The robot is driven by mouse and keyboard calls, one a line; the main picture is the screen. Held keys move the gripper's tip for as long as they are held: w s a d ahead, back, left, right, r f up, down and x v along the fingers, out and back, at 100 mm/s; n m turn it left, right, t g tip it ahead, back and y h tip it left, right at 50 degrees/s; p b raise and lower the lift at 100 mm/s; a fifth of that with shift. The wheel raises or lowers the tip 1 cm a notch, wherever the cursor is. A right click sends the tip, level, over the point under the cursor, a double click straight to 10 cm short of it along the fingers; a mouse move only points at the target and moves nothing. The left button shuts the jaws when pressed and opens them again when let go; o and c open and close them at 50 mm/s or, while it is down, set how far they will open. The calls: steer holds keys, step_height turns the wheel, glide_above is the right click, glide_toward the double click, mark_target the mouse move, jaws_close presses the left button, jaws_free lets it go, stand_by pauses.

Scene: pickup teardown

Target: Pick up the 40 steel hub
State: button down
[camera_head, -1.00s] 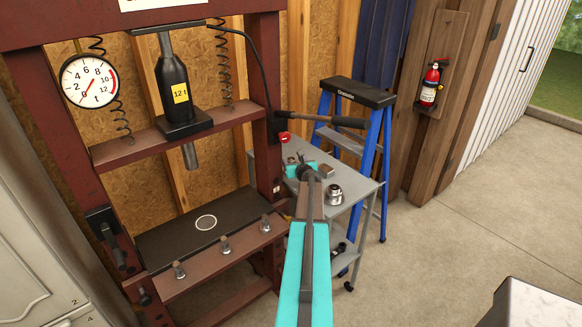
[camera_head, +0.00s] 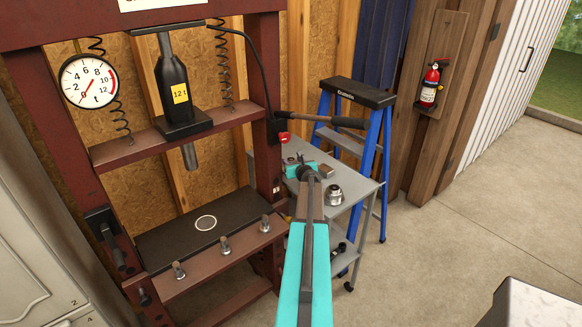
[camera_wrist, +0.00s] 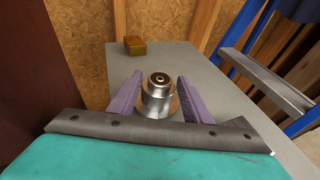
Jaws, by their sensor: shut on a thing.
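The steel hub (camera_wrist: 158,92) is a shiny stepped cylinder with a hole in its top, upright in the wrist view. My gripper (camera_wrist: 159,103) has its two purple fingers on either side of the hub, shut on it. The hub's lower end is hidden by the front plate of my gripper, so I cannot tell whether it touches the cart top. In the head view my gripper (camera_head: 301,162) is over the grey cart (camera_head: 358,184), and the held hub is not clearly visible there.
Another round steel part (camera_head: 334,194) stands on the cart, with a small block (camera_head: 326,171) beside it. A brass-coloured block (camera_wrist: 134,45) lies farther back. The red press (camera_head: 263,90) is close on the left. A blue stepladder (camera_head: 376,150) stands behind the cart.

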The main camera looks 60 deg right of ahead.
steer(key=shift+r, duration=0.25)
step_height(320, 180, up, 7)
steer(key=shift+f+b, duration=0.2)
steer(key=shift+b, duration=0.1)
steer(key=s+a+b, duration=0.5)
steer(key=s+a, duration=0.6)
steer(key=s, duration=0.2)
steer(key=shift+s+a, duration=0.3)
steer(key=shift+a, duration=0.1)
